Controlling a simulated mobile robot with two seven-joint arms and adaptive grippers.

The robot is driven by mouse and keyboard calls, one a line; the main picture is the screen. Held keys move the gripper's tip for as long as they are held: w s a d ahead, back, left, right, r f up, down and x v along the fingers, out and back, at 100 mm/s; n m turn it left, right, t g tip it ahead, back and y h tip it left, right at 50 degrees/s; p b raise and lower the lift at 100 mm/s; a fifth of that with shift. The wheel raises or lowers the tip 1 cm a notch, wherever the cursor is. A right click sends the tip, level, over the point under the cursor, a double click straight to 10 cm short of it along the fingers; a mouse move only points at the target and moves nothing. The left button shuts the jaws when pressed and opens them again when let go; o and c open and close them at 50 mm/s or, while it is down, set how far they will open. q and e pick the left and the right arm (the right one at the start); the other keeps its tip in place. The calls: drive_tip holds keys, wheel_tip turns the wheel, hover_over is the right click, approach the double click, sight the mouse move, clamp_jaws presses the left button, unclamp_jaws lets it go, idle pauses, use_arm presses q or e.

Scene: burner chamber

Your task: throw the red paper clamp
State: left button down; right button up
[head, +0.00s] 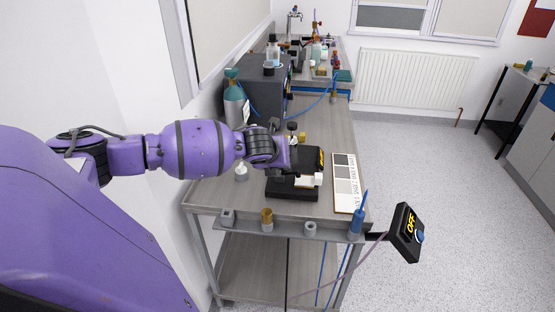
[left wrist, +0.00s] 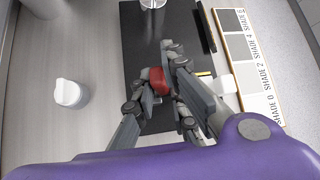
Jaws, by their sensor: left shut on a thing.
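The red paper clamp (left wrist: 158,82) shows in the left wrist view as a small red piece between the fingers of my left gripper (left wrist: 160,95). The fingers are shut on it, over a black plate. In the head view my left gripper (head: 297,158) is above the black stand (head: 292,190) on the bench; I cannot make out the clamp there. The black stand also fills the middle of the left wrist view (left wrist: 140,35). My right gripper is in neither view.
A shade chart board (head: 344,182) lies right of the stand. A white-topped bottle (left wrist: 70,93) stands left of it. A grey box (head: 258,82) and a teal-topped cylinder (head: 233,100) stand farther back. An OFF switch box (head: 406,232) hangs off the bench's front right corner.

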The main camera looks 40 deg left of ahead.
use_arm(q)
drive_tip(key=shift+w+d+f+m+g+y, duration=0.1)
drive_tip(key=shift+w+d+m+g+y, duration=0.15)
drive_tip(key=shift+d+m+g+y, duration=0.25)
drive_tip(key=shift+f, duration=0.1)
idle(0.3)
drive_tip(key=c, duration=1.8)
unclamp_jaws()
drive_tip(key=shift+o, duration=0.2)
drive_tip(key=shift+r, duration=0.2)
drive_tip(key=v, duration=1.1)
drive_tip(key=shift+s+d+r, duration=0.2)
drive_tip(key=shift+s+d, duration=0.05)
drive_tip(key=shift+s, duration=0.05)
